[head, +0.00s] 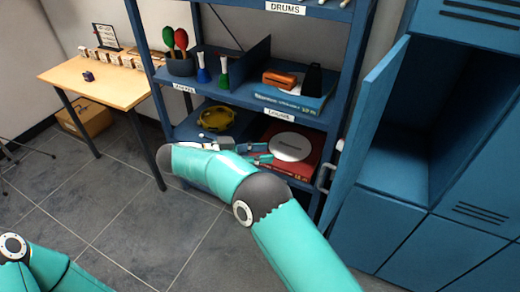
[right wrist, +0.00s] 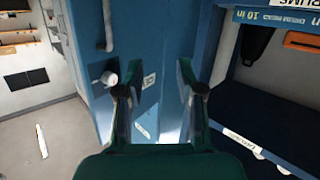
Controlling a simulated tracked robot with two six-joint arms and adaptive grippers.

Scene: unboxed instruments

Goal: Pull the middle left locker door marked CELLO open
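A blue locker door (head: 366,130) stands swung open beside an open, empty-looking locker compartment (head: 410,150) at the right of the head view. Its grey handle (head: 324,178) shows near its lower outer edge. My left gripper is out of view.
A blue shelf rack (head: 350,60) stands just left of the door, holding maracas (head: 175,40), boxes (head: 290,145) and a tambourine (head: 217,118). A wooden table (head: 100,85) stands further left. The tiled floor (head: 130,220) in front is clear.

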